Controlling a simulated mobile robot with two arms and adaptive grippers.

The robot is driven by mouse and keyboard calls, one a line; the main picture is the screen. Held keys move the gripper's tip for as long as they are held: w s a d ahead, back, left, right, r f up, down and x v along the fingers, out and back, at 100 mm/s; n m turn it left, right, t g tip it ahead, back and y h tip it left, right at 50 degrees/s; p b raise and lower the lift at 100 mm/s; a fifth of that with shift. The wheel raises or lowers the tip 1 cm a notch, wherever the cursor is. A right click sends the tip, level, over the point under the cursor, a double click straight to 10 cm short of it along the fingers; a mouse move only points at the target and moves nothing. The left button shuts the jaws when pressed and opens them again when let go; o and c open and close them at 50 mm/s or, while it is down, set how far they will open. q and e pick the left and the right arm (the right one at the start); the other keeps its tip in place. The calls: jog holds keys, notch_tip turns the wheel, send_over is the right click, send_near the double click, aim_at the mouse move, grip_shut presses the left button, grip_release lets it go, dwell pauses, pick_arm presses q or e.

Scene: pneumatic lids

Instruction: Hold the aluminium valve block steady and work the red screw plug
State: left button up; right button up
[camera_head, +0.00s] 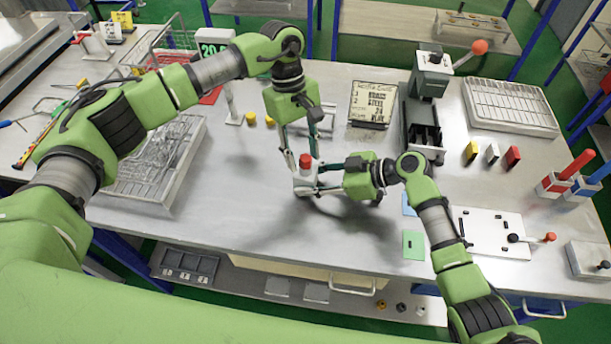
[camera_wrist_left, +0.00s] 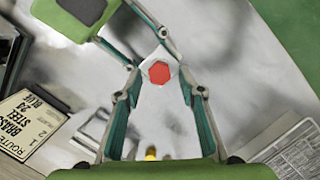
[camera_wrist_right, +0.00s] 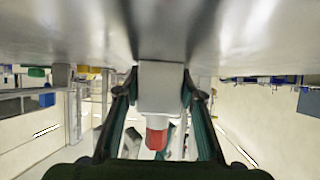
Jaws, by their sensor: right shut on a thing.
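The aluminium valve block (camera_head: 305,182) is a small pale block standing on the table, with the red screw plug (camera_head: 305,160) upright on its top. My right gripper (camera_head: 314,180) comes in from the right, low over the table, and is shut on the block's sides. In the right wrist view the block (camera_wrist_right: 160,88) sits between both fingers and the plug (camera_wrist_right: 156,139) points down the picture. My left gripper (camera_head: 299,152) points down from above. In the left wrist view its fingers (camera_wrist_left: 160,88) are wide apart, with the plug (camera_wrist_left: 159,72) between and beyond them, clear of both.
A sign board (camera_head: 371,105) and a grey press with an orange knob (camera_head: 427,110) stand behind. A green card (camera_head: 413,245) and white plate (camera_head: 480,235) lie right. Table in front is clear.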

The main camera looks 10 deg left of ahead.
pick_arm(q)
jog(key=m, duration=0.3)
jog(key=m+y, duration=0.1)
jog(key=m, duration=0.1)
jog(key=shift+w+d+g, duration=0.15)
jog(key=shift+d+g, duration=0.15)
jog(key=shift+d, duration=0.05)
jog(key=shift+m+y, duration=0.4)
jog(key=shift+m, duration=1.1)
jog(key=shift+d, duration=0.1)
jog(key=shift+d+m+y, duration=0.1)
jog(key=shift+m+y, duration=0.2)
jog(key=shift+m, duration=0.8)
